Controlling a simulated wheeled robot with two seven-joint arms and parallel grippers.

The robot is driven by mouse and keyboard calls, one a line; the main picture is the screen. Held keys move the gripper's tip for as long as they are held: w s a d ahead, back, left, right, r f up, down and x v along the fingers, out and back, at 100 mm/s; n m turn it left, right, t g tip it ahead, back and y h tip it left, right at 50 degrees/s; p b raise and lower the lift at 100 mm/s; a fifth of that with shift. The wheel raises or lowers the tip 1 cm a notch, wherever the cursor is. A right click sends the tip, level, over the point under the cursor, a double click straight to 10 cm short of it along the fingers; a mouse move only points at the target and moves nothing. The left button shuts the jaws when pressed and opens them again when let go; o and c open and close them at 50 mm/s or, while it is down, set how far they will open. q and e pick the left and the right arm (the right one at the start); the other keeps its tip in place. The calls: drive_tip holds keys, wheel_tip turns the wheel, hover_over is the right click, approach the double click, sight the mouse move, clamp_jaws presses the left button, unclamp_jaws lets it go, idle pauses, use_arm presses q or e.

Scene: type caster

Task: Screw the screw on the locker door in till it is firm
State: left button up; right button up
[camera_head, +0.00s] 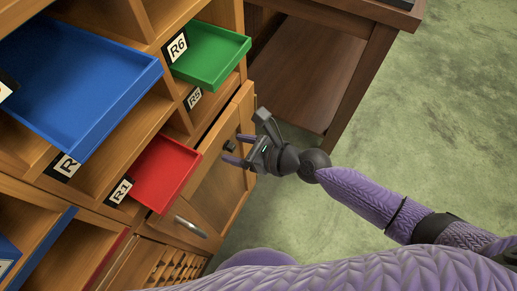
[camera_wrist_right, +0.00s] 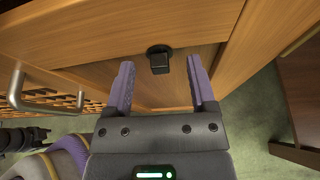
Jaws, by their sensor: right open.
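The screw (camera_wrist_right: 159,60) shows in the right wrist view as a dark block-shaped head on a round dark base, on the wooden locker door (camera_wrist_right: 100,50). In the head view the screw (camera_head: 230,147) is a small dark knob on the door (camera_head: 215,190). My right gripper (camera_head: 233,149) is open in front of the door, its purple fingers on either side of the screw's line. In the wrist view the gripper (camera_wrist_right: 160,90) has the screw between and just beyond its fingertips, apparently untouched. My left gripper is not in view.
Blue (camera_head: 85,75), green (camera_head: 212,55) and red (camera_head: 162,172) trays stick out of the shelves above and left of the door. A metal handle (camera_head: 191,227) is at the door's lower part. A wooden table (camera_head: 335,60) stands behind. Green floor (camera_head: 440,120) is open on the right.

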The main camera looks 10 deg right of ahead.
drive_tip(key=shift+w+a+f, duration=0.1)
drive_tip(key=shift+w+a, duration=0.05)
drive_tip(key=shift+a, duration=0.1)
drive_tip(key=shift+c, duration=0.3)
clamp_jaws()
idle(1.5)
